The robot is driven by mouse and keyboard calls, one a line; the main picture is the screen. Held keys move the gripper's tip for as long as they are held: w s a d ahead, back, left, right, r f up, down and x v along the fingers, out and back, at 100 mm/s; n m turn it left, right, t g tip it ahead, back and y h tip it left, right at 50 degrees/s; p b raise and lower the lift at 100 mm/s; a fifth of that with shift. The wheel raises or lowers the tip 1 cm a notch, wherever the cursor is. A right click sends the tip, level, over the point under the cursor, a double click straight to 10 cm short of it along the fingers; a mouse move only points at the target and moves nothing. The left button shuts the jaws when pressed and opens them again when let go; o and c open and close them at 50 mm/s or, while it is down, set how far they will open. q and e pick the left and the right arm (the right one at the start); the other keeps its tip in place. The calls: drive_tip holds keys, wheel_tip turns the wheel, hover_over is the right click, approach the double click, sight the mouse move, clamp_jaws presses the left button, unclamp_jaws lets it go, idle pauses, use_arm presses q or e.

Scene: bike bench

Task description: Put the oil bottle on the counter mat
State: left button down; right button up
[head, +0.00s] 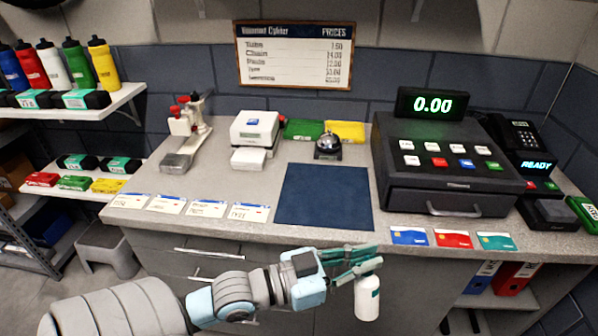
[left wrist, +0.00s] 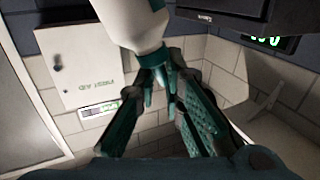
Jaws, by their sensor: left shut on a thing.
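The oil bottle (head: 367,298) is white with a green top and hangs upright in front of the counter's front edge. My left gripper (head: 362,262) is shut on its upper part, below the level of the counter top. In the left wrist view the bottle (left wrist: 128,22) shows at the top, with the gripper fingers (left wrist: 165,85) closed around its green neck. The counter mat (head: 323,196) is a dark blue square lying flat and bare on the grey counter, behind and to the left of the gripper. My right gripper is not clearly in view.
The cash register (head: 455,165) stands right of the mat. A bell (head: 328,146) and a white card printer (head: 254,135) stand behind it. Several price cards (head: 207,208) lie to its left. Coloured cards (head: 452,238) lie along the front edge at right.

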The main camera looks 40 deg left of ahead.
use_arm(q)
drive_tip(key=w+a+r+n+t+y+p, duration=0.25)
drive_tip(key=w+a+r+n+y, duration=0.45)
drive_tip(key=w+a+r+y, duration=0.95)
drive_tip(key=w+a+f+h+b, duration=0.1)
drive_tip(key=f+h+b, duration=0.1)
drive_tip(key=f, duration=0.6)
drive_tip(key=a+f+h+b, duration=0.1)
drive_tip(key=a+f+b, duration=0.1)
drive_tip(key=f, duration=0.6)
drive_tip(key=shift+w+a+f+g+h+b, duration=0.15)
drive_tip(key=shift+w+a+g+h+b, duration=0.1)
drive_tip(key=shift+w+g+h+b, duration=0.1)
drive_tip(key=c, duration=1.6)
unclamp_jaws()
drive_tip(key=shift+w, duration=0.1)
use_arm(e)
drive_tip(key=shift+s+f, duration=0.35)
drive_tip(key=shift+f, duration=0.55)
drive_tip(key=shift+a, duration=0.1)
use_arm(q)
drive_tip(key=v, duration=1.2)
